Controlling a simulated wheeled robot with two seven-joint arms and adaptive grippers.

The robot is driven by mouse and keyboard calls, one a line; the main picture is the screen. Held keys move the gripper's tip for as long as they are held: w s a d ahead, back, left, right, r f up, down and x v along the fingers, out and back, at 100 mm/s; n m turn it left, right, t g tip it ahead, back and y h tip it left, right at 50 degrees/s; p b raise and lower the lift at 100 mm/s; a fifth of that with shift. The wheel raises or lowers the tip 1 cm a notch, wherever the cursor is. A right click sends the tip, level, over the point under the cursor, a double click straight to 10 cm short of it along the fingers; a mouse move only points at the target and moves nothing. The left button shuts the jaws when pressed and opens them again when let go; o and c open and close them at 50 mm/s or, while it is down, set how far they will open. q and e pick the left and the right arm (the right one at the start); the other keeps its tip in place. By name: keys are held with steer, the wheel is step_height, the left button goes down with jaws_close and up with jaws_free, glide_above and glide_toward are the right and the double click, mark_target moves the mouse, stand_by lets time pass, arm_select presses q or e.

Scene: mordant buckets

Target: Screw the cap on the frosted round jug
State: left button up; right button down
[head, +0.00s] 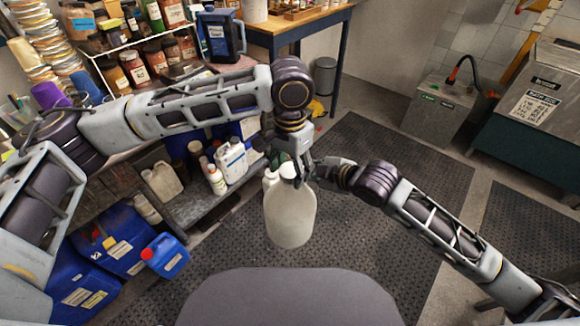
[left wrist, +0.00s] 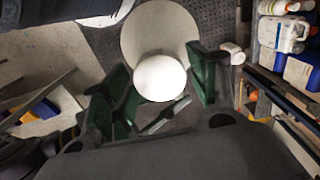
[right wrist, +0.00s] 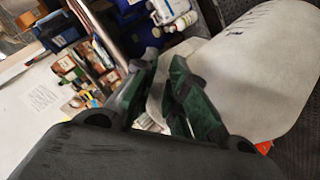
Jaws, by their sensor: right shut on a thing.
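The frosted round jug (head: 290,218) hangs upright in front of me, above the dark floor mat. Its pale body also shows in the left wrist view (left wrist: 150,28) and the right wrist view (right wrist: 265,75). A white round cap (left wrist: 160,78) is at the jug's mouth; whether it is threaded on, I cannot tell. My left gripper (left wrist: 162,88) is above the jug, its green-padded fingers apart on either side of the cap, with small gaps visible. My right gripper (right wrist: 165,110) is shut on the jug's handle, beside the neck. The grip is partly hidden in the head view.
A low shelf at left holds a white jug (head: 232,160) and several bottles. Blue canisters (head: 110,240) stand at lower left. A small white bottle top (head: 270,177) shows just behind the jug. A workbench (head: 285,28) is at the back.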

arm_select(q)
steer(key=c, duration=0.7)
steer(key=shift+c, duration=0.2)
steer(key=m, duration=0.5)
steer(key=o, duration=1.1)
steer(key=shift+r, duration=0.1)
steer(key=shift+r, duration=2.2)
